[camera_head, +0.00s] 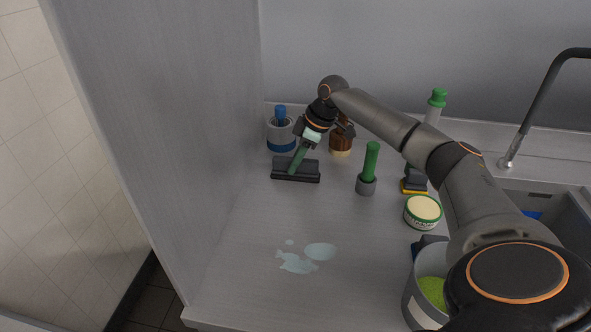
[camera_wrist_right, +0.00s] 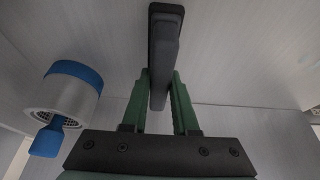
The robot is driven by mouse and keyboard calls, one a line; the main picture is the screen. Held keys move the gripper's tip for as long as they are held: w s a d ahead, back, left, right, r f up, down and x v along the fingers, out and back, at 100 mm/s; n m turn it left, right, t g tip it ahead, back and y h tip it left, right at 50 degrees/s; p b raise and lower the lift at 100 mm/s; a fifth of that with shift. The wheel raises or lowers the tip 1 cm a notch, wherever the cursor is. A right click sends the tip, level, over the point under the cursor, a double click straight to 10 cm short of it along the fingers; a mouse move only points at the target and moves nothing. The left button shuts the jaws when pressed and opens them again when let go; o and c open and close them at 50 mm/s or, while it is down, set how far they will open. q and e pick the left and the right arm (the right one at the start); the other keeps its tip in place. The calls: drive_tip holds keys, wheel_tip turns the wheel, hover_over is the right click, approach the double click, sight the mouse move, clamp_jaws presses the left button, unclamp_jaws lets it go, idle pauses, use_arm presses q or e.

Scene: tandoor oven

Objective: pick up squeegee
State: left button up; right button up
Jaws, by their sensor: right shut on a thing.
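The squeegee (camera_head: 306,174) is dark grey and stands at the back left of the counter, near the left side wall. My right gripper (camera_head: 297,160) reaches down to it from above, and its green fingers are shut on it. In the right wrist view the squeegee (camera_wrist_right: 165,40) runs between the two green fingers of my right gripper (camera_wrist_right: 160,80). I cannot tell whether the squeegee still touches the counter. My left gripper is not in view.
A green-handled tool (camera_head: 370,163), a round tub (camera_head: 422,210) and a bucket (camera_head: 412,302) stand to the right. Pale puddles (camera_head: 297,263) lie on the otherwise clear front counter.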

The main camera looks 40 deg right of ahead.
clamp_jaws()
drive_tip(key=shift+r+b, duration=0.15)
drive_tip(key=shift+b, duration=0.4)
wheel_tip(320, 180, up, 10)
drive_tip(key=shift+r+p, duration=0.15)
drive_tip(key=shift+p, duration=0.35)
unclamp_jaws()
clamp_jaws()
